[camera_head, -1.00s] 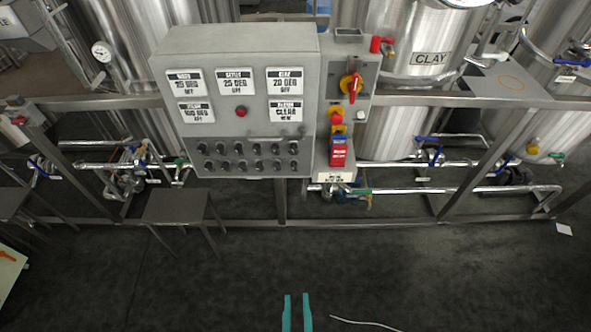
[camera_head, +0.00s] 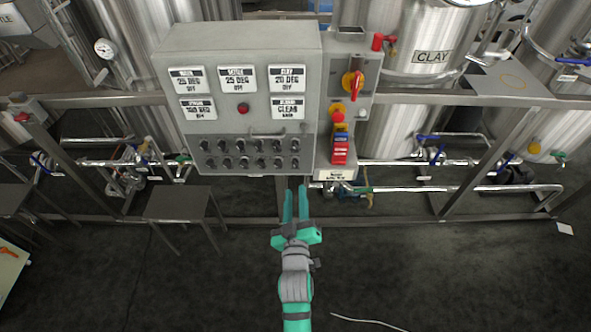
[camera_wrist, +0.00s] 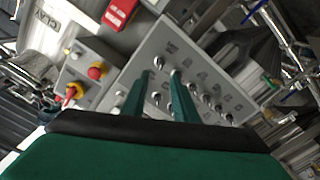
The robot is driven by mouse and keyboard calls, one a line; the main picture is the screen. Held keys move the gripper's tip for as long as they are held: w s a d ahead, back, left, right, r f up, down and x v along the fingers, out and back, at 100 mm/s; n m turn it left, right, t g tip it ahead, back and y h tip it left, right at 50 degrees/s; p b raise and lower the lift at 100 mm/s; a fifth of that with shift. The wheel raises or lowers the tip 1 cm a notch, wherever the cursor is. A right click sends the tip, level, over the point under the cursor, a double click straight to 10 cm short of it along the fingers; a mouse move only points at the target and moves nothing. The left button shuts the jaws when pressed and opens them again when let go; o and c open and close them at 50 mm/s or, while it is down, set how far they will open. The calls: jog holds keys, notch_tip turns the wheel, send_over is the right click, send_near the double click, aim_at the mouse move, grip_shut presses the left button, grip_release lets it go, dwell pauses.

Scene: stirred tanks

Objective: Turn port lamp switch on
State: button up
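A grey control panel (camera_head: 235,118) stands ahead in the head view, with several small black rotary switches on a darker lower plate (camera_head: 205,165). The switch labels are too small to read, so I cannot tell which is the port lamp switch. The plate (camera_wrist: 170,48) also shows tilted in the wrist view. My gripper (camera_head: 295,190) is just below the panel's lower right edge in the head view, pointing toward it. Its two teal fingers (camera_wrist: 157,97) are apart with nothing between them. In the wrist view they overlap part of the switch plate and hide some switches.
Right of the switches are a red-and-yellow rotary handle (camera_head: 352,84), a yellow-and-red button (camera_head: 338,115) and a red tag (camera_head: 340,150). A metal handle bar (camera_head: 267,136) sticks out above the switches. A steel stool (camera_head: 178,202) stands at left.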

aim_at(295, 167)
jog(key=w, duration=1)
jog(key=shift+w, duration=0.2)
grip_shut()
